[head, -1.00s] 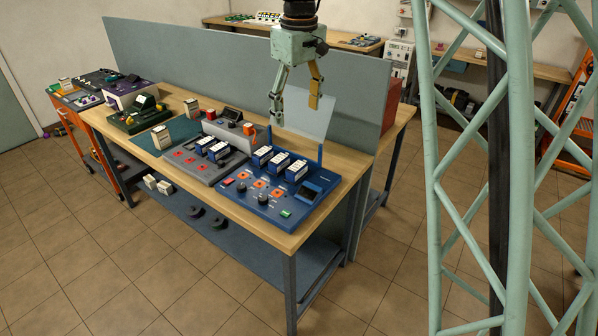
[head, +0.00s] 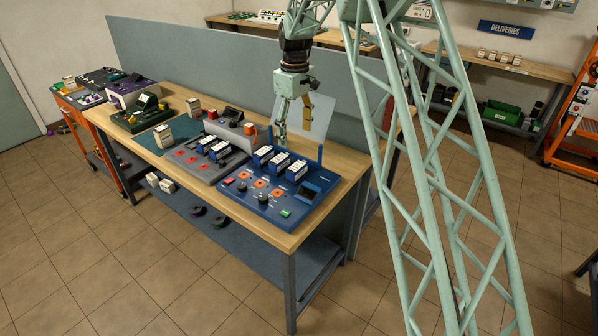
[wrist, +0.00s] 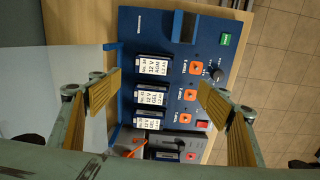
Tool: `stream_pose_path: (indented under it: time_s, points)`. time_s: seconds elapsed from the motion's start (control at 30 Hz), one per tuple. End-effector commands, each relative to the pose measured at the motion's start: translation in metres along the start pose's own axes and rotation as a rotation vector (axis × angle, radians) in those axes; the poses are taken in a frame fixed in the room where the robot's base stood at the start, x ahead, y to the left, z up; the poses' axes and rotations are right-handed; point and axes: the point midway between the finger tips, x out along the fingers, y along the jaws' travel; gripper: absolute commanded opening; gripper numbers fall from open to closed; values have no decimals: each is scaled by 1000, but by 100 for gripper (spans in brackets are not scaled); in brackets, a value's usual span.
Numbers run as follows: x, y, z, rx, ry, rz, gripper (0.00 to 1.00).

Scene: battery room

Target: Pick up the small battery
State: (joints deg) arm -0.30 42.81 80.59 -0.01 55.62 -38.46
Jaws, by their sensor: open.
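Three small white-labelled, dark-cased batteries stand in a row at the back of a blue test station (head: 244,205): left battery (head: 262,155), middle battery (head: 279,160) and right battery (head: 297,170). In the wrist view they show as a column: upper battery (wrist: 152,68), middle battery (wrist: 151,97) and lower battery (wrist: 148,122). I cannot tell from their labels which one the task means. My gripper (head: 294,135) hangs above and behind the row, pointing down. It is open and empty; in the wrist view its yellow-padded fingers (wrist: 160,90) stand either side of the column.
A clear upright panel (head: 312,115) and blue posts (head: 320,157) stand behind the batteries. A grey station (head: 203,168) with more batteries is to the left. A grey partition (head: 200,70) runs behind the bench (head: 290,237). Knobs and a green button occupy the station's front.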

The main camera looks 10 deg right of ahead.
Motion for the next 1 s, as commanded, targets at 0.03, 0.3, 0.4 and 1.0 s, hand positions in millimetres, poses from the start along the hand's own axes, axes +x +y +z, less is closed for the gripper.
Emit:
stream_pose_path:
  time_s: [0.03, 0.3, 0.4, 1.0]
  points:
    - [9, 3, -4, -6, -4, -3, 71]
    - [34, 12, -15, -32, -12, -10, 71]
    - [37, 13, -16, -35, -13, -11, 71]
    - [50, 12, -16, -35, -14, -12, 71]
